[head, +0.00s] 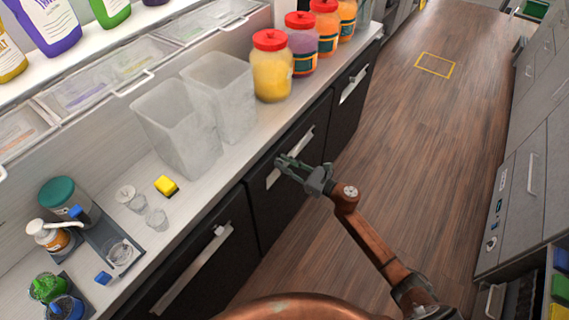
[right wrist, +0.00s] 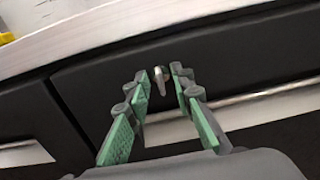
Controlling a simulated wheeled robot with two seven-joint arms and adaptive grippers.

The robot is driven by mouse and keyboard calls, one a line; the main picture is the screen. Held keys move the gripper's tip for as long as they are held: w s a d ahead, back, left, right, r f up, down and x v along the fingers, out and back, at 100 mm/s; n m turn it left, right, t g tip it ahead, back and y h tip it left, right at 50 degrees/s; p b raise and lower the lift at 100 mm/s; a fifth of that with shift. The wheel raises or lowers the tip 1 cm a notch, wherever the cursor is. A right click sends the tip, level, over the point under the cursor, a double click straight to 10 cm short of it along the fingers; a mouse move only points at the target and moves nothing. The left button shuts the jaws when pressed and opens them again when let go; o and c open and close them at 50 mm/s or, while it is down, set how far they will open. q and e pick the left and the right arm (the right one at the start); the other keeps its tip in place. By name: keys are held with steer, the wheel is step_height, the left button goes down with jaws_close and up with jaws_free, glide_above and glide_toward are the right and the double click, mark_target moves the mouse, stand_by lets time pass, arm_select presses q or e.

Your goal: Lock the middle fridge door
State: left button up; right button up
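The middle fridge door (head: 262,203) is a dark front under the counter with a pale bar handle (head: 290,156). It appears closed. It fills the centre of the right wrist view (right wrist: 95,88), where a small silver key or lock piece (right wrist: 161,81) sits near its top edge, close to upright. My right gripper (head: 283,162) is in front of this door. In the right wrist view my right gripper (right wrist: 160,90) is open, its green-padded fingers on either side of the silver piece with gaps at both sides. The lock is hidden in the head view. My left gripper is not in view.
Neighbouring dark fridge doors stand left (head: 205,250) and right (head: 350,95). The counter (head: 225,160) above holds clear bins (head: 180,125), lidded jars (head: 271,68) and a yellow sponge (head: 166,186). The wooden floor (head: 420,150) to the right is clear up to grey cabinets (head: 525,190).

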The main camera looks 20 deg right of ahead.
steer(key=shift+c, duration=0.2)
jaws_close()
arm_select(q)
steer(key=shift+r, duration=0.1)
arm_select(e)
steer(key=shift+m, duration=0.3)
steer(key=m+p, duration=0.4)
steer(key=m, duration=0.8)
steer(key=shift+w+d+m, duration=0.1)
steer(key=shift+m, duration=0.2)
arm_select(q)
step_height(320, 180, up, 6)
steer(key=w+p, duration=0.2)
arm_select(e)
steer(key=m, duration=0.4)
steer(key=shift+f+m, duration=0.1)
steer(key=shift+m, duration=0.2)
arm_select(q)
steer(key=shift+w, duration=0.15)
